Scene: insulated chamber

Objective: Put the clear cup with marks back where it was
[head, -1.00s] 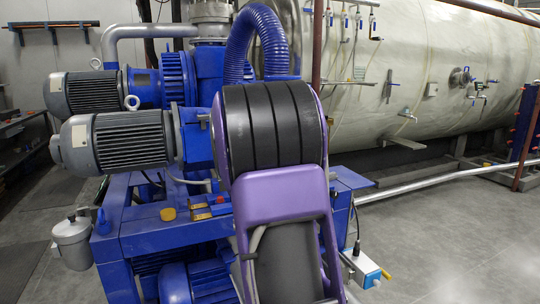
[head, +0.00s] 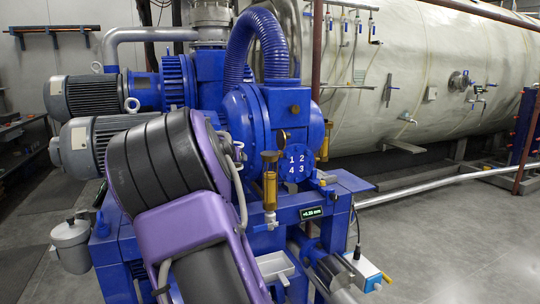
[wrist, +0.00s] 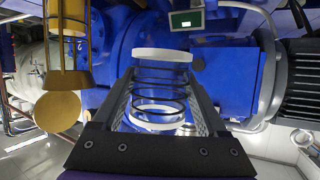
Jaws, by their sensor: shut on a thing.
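The clear cup with dark ring marks (wrist: 160,88) sits between the two fingers of my gripper (wrist: 163,80) in the wrist view. The fingers are shut on its sides. A white band shows at each end of the cup, and blue machinery shows through its clear wall. In the head view my arm covers the left middle of the machine; I cannot make out the gripper or the cup there. I cannot tell from these frames which spot the cup came from.
The blue machine (head: 240,120) fills the middle, with amber sight glasses (head: 270,182) and a small display (head: 311,212) on its front. A white bracket (head: 277,266) is below. A large pale tank (head: 430,80) stands behind. The floor at right (head: 450,240) is clear.

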